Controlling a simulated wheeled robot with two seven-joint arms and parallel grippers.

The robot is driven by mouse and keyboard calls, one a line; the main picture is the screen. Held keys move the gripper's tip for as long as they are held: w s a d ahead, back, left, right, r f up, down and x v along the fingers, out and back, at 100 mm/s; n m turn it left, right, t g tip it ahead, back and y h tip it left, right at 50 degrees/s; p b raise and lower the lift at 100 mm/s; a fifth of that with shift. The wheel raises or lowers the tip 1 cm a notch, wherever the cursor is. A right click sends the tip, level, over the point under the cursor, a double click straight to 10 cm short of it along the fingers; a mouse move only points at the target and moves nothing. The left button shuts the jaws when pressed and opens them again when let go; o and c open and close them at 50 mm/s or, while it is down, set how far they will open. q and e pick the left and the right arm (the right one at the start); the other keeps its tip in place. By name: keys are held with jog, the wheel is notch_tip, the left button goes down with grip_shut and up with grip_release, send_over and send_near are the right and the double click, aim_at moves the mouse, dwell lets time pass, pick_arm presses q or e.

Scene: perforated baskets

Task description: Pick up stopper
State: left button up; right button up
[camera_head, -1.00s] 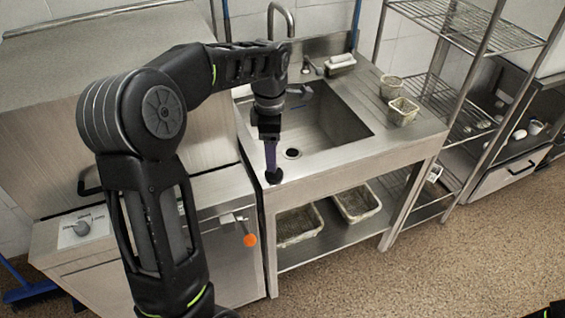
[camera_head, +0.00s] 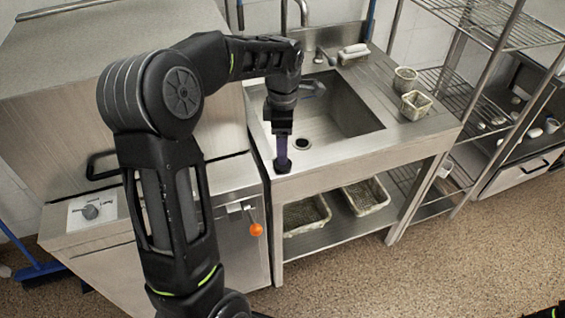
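The stopper (camera_head: 283,155) has a dark purple handle and a black base. It stands upright on the left front rim of the steel sink counter. My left gripper (camera_head: 281,131) comes down from above, and its fingers are at the top of the handle. The fingers are too small and dark to show whether they are closed on it. The top of the handle is hidden by the gripper. My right gripper is out of view.
Two small baskets (camera_head: 415,104) (camera_head: 404,78) stand on the counter's right side. A wire rack (camera_head: 478,110) is farther right. Two baskets (camera_head: 306,214) (camera_head: 366,195) sit on the shelf below.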

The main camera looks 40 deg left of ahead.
pick_arm(q)
jog(key=shift+s+f+p, duration=0.1)
jog(key=shift+f+p, duration=0.5)
jog(key=shift+f, duration=2)
jog(key=c, duration=1.5)
jog(key=shift+o, duration=0.2)
jog(key=shift+r, duration=0.15)
notch_tip(320, 180, up, 10)
jog(key=shift+f+b, duration=0.1)
jog(key=shift+b, duration=0.45)
